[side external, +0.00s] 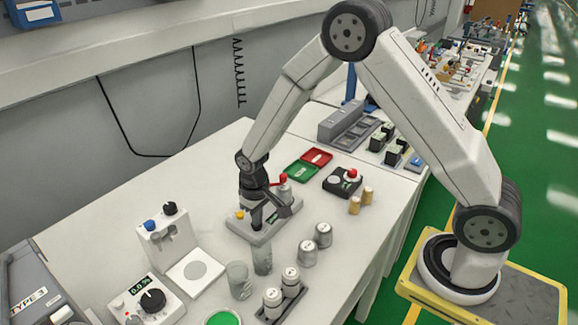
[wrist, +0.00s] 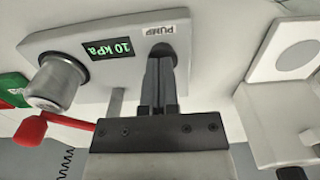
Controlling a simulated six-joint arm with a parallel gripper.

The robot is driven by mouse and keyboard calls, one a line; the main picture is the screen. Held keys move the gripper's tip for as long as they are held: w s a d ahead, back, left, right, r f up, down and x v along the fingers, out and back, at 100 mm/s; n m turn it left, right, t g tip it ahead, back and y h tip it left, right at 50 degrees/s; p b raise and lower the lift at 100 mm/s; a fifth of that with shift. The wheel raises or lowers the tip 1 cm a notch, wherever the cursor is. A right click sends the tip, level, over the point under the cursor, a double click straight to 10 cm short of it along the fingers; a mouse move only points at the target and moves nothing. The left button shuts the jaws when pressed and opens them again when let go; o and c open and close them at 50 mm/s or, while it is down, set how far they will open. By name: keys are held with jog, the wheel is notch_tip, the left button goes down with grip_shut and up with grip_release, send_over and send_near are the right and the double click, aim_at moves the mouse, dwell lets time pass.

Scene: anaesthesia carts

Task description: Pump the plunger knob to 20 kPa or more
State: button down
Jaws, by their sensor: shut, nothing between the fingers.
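The pump unit (side external: 257,231) is a pale box on the table. The wrist view shows its panel (wrist: 112,70) upside down, with a display (wrist: 100,49) reading 10 kPa and a PUMP label (wrist: 161,30). My gripper (side external: 258,220) points down over the unit. In the wrist view its fingers (wrist: 163,62) are shut and empty, with their tips over the spot beside the PUMP label. The plunger knob is not clearly seen; the fingers cover that spot. I cannot tell whether the tips touch it.
A silver cylinder (wrist: 57,83) and a red-ended lever (wrist: 50,130) stand close beside the fingers. A white stand (side external: 166,240), clear cups (side external: 262,256) and metal canisters (side external: 308,252) surround the unit. Red and green trays (side external: 300,172) lie behind.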

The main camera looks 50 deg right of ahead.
jog(key=shift+s, duration=0.1)
dwell(0.3)
notch_tip(320, 180, up, 14)
dwell(0.7)
dwell(0.5)
jog(key=shift+w+a+r, duration=0.1)
jog(key=shift+w+r, duration=0.1)
jog(key=shift+r, duration=0.85)
jog(key=shift+f, duration=0.2)
notch_tip(320, 180, down, 14)
jog(key=shift+r, duration=0.15)
dwell(0.4)
